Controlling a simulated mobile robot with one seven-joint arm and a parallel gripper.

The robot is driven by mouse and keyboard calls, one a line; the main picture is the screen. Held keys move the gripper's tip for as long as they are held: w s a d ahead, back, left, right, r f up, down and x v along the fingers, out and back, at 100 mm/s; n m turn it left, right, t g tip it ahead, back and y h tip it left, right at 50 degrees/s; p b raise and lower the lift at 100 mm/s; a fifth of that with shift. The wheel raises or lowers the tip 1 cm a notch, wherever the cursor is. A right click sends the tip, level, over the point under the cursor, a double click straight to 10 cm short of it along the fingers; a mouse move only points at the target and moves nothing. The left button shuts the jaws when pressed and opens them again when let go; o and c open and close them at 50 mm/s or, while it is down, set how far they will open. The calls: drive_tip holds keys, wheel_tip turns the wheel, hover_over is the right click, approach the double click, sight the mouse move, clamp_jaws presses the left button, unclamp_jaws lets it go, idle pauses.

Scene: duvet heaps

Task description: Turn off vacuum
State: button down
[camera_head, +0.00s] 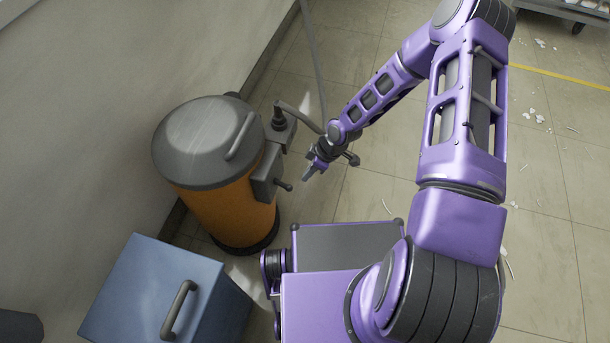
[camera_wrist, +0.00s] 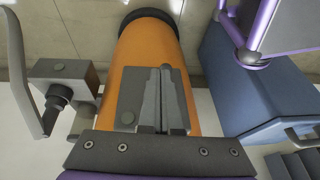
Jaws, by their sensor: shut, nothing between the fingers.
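The vacuum (camera_head: 228,208) is an orange drum with a grey domed lid and a dark base, upright beside the wall in the head view. A grey box (camera_head: 264,176) with a short dark lever (camera_head: 284,186) sits on its right side. My gripper (camera_head: 307,176) is shut and empty, just right of the lever and apparently a little apart from it. In the wrist view the orange drum (camera_wrist: 150,48) is behind my gripper (camera_wrist: 167,70). The grey box (camera_wrist: 130,108) shows left of the fingers, which hide part of it; I cannot make out the lever there.
A grey hose fitting (camera_head: 280,122) with a pipe stands out from the vacuum, close to my wrist. A blue box (camera_head: 150,290) with a handle is at lower left. Litter lies on the floor at right, and a cart (camera_head: 570,10) is at top right.

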drive_tip(key=s+d+r+p, duration=0.1)
drive_tip(key=d+r, duration=0.3)
drive_tip(key=d, duration=0.2)
drive_tip(key=shift+s+d+r, duration=0.25)
drive_tip(key=shift+s, duration=0.05)
